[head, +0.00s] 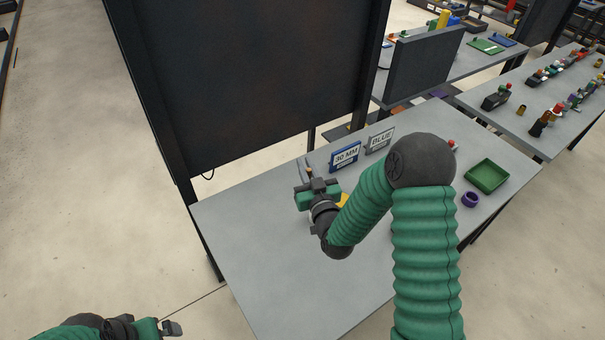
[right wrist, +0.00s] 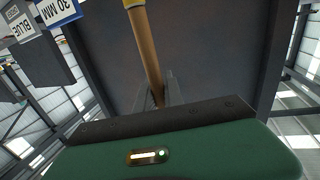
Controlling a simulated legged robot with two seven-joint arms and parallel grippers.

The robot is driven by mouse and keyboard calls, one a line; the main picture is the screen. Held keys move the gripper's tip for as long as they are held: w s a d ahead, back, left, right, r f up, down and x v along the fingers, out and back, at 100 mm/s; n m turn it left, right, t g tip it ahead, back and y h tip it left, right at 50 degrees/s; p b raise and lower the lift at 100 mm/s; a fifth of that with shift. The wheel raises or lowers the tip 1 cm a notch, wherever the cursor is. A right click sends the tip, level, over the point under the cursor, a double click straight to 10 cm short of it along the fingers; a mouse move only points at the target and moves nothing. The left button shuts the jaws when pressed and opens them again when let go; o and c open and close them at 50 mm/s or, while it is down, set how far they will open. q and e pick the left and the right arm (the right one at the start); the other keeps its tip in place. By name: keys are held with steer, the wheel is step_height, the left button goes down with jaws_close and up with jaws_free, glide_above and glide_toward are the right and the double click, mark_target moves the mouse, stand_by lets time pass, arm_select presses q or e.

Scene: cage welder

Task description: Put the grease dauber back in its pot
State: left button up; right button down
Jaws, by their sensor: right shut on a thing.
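My right gripper (head: 317,186) is over the back left part of the grey table. In the right wrist view its fingers (right wrist: 160,92) are shut on a tan wooden handle, which I take to be the grease dauber (right wrist: 148,55). The handle leans slightly and has a pale yellow band near the top edge of that view. The dauber's other end is hidden. I cannot make out the grease pot for certain; a yellow thing (head: 343,201) shows partly behind my right arm. My left gripper (head: 172,328) is low at the left, off the table, its jaw opening unclear.
Signs reading "30 MM" (head: 345,156) and "BLUE" (head: 380,140) stand at the table's back edge. A dark panel (head: 260,80) rises behind. A green tray (head: 487,176) and a purple ring-shaped thing (head: 470,199) are at the right. The table's front left (head: 290,275) is clear.

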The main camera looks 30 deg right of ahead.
arm_select(q)
steer(key=d+r, duration=0.1)
steer(key=d, duration=0.5)
arm_select(e)
steer(key=d, duration=0.6)
steer(key=a+f+b, duration=0.3)
steer(key=a+b, duration=0.1)
steer(key=a, duration=0.1)
step_height(320, 180, down, 8)
steer(key=d+b, duration=0.1)
steer(key=b, duration=0.5)
steer(key=shift+s+d+b, duration=0.2)
steer(key=shift+d+b, duration=0.1)
steer(key=shift+d, duration=0.1)
steer(key=c, duration=1.8)
jaws_free()
steer(key=shift+c, duration=0.2)
steer(key=o, duration=0.5)
steer(key=shift+d, duration=0.2)
arm_select(q)
step_height(320, 180, down, 11)
steer(key=a, duration=0.2)
steer(key=shift+s+a+r, duration=0.15)
steer(key=shift+s+a, duration=0.2)
arm_select(e)
steer(key=shift+d, duration=0.15)
